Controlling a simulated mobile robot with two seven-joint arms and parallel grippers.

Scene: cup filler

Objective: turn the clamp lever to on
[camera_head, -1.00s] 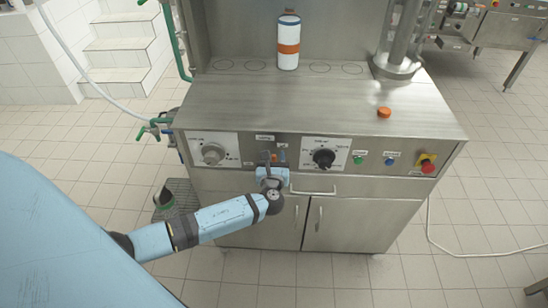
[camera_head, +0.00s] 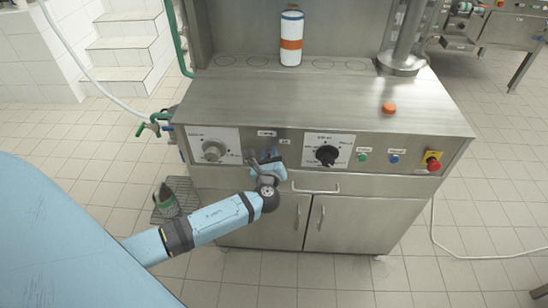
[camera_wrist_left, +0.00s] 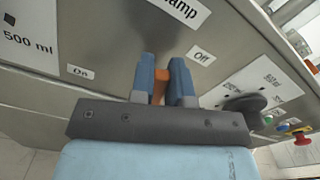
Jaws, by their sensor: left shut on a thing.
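My left gripper (camera_head: 269,156) is at the front panel of the steel machine, between the two dials. In the left wrist view its two blue-grey fingers (camera_wrist_left: 164,76) are shut on the orange clamp lever (camera_wrist_left: 160,84), of which only a strip shows between them. The "On" label (camera_wrist_left: 80,72) is to the left of the lever, and the "Off" label (camera_wrist_left: 202,56) is to the right and closer. The "Clamp" label (camera_wrist_left: 182,11) is above. In the head view the gripper hides most of the lever. My right gripper is not in view.
A grey dial (camera_head: 214,150) is left of the gripper and a black dial (camera_head: 327,155) is right of it. Green (camera_head: 363,157) and blue (camera_head: 393,158) buttons and a red emergency stop (camera_head: 433,164) follow. A drawer handle (camera_head: 316,189) sits below. A white bottle with an orange band (camera_head: 291,40) stands on top.

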